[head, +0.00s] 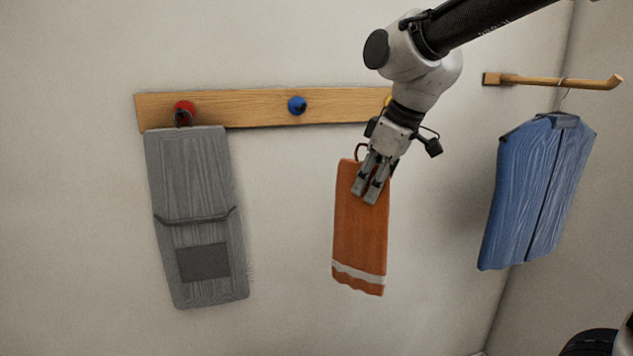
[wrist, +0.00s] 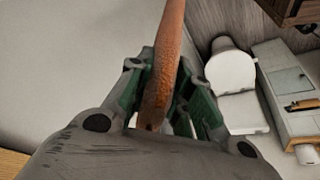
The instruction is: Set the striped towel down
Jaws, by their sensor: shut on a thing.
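The striped towel (head: 359,235) is orange with a white band near its lower edge. It hangs upright in front of the wall, below the right part of the wooden peg rail, with a small dark loop at its top. My gripper (head: 370,190) is shut on its upper right part. In the wrist view the towel (wrist: 165,65) shows edge-on between the fingers of my gripper (wrist: 165,110). I cannot tell whether the loop touches a peg, as my wrist covers most of the yellow peg.
The wooden peg rail (head: 240,109) has a red peg (head: 184,106) bearing a grey apron (head: 195,190) and a bare blue peg (head: 297,105). A blue shirt (head: 540,190) hangs from a wooden bar (head: 560,82) at right. A toilet (wrist: 232,75) and a cabinet (wrist: 285,80) show in the wrist view.

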